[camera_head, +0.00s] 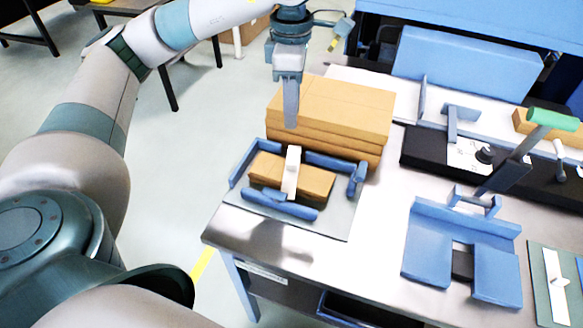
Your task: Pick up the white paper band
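A white strip, which looks like a paper band (291,174), lies across the middle of a small brown kraft stack (316,183). The stack sits in a blue-walled fixture on a grey plate. A second white strip (555,290) lies on a grey-green plate at the far right, with a small raised bit on it. I cannot tell which is the task's band. My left gripper (291,122) points down in front of the large stack, above the banded stack in the picture and apart from the band. Its fingers overlap, so its opening is unclear. My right gripper is out of view.
A large stack of brown kraft sheets (335,108) stands behind the fixture. A blue slotted holder (425,252) is on the table's right. A black press with a green-handled lever (551,119) stands behind it. Bare table (378,245) lies between the fixture and holder.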

